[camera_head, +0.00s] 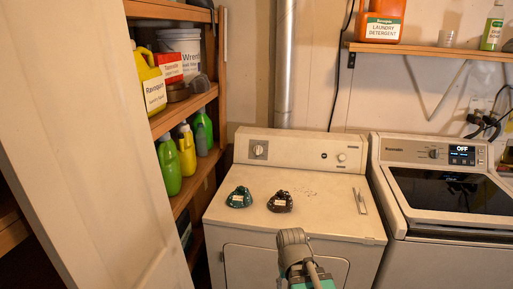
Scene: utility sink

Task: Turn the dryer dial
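The dryer (232,208) is the white machine in the middle, with a silver duct behind it. Its back panel has a large round dial (259,151) on the left and a smaller round knob (342,157) on the right. Both are uncovered, and their settings are too small to read. A grey and teal part of my arm shows at the bottom centre, in front of the dryer and well below the panel. No gripper fingers can be made out.
A green object (239,198), a dark object (280,202) and a thin light item (360,201) lie on the dryer top. A washer (450,190) with an "OFF" display stands at right. Wooden shelves (183,117) with bottles and a pale door (85,150) are at left.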

